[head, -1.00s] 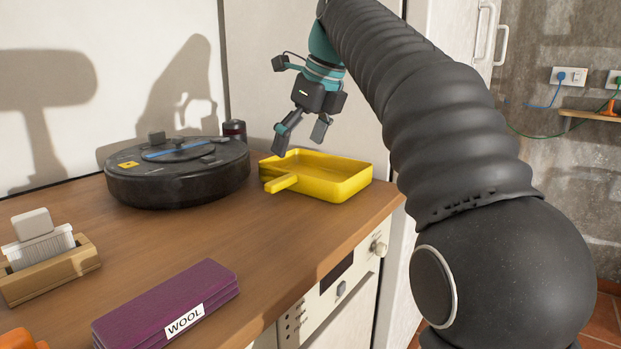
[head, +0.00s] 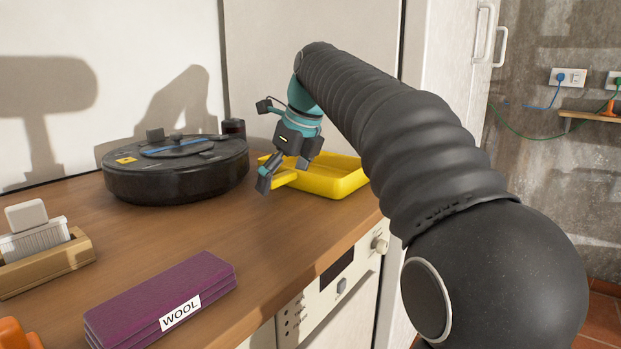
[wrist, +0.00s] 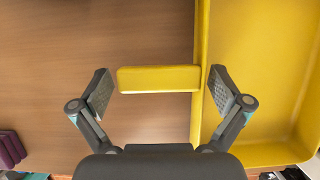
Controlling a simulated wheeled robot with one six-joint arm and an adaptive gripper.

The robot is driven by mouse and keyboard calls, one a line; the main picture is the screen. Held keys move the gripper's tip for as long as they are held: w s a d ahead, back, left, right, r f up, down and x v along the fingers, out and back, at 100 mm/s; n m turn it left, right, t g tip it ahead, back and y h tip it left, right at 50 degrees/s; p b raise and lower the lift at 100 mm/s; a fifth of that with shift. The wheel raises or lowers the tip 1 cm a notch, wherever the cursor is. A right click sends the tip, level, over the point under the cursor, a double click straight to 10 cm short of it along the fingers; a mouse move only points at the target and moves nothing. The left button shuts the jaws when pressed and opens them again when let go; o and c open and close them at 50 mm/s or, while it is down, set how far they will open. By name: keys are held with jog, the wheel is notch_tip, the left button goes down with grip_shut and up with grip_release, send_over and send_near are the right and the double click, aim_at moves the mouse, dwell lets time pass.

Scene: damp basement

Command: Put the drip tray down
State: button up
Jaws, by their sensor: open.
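The yellow drip tray (head: 338,182) rests on the wooden worktop (head: 222,232), near its right end. In the wrist view the tray (wrist: 262,95) fills the right side, and its handle (wrist: 158,79) points left. My gripper (head: 278,178) is at the tray's handle side. In the wrist view my gripper (wrist: 160,92) is open, with one finger to the left of the handle's end and the other by the tray wall. The handle lies between the fingers, a little ahead of them. The head view partly hides the handle behind the gripper.
A round black robot vacuum (head: 177,172) stands left of the tray, with a small dark jar (head: 234,128) behind it. A purple stack labelled WOOL (head: 162,300) and a brush in a wooden holder (head: 45,255) lie nearer. The worktop between them is clear.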

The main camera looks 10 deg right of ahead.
jog(key=shift+r, duration=0.15)
jog(key=c, duration=1.6)
